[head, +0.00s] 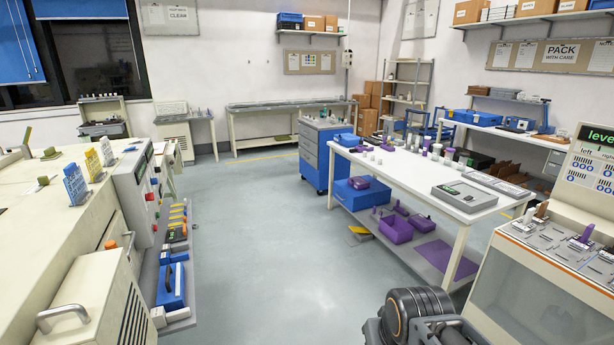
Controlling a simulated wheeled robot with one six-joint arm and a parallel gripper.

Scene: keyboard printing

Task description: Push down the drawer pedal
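I cannot tell for certain which thing is the drawer pedal. A yellow wedge-shaped piece (360,232) lies low by the near left leg of the white table, at or near floor level. Several yellow and orange flat pieces (177,222) sit in a row on a low grey ledge along the left machine (130,190). A blue box with a dark handle (171,285) is on the same ledge, nearer to me. My gripper is not in view; only dark rounded parts of my arm show at the bottom right.
The grey floor (270,250) is clear between the left machine and the white table (440,178). Purple bins (396,229) sit on its lower shelf. A blue drawer cabinet (325,155) stands behind it. A beige console (560,270) is at the right.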

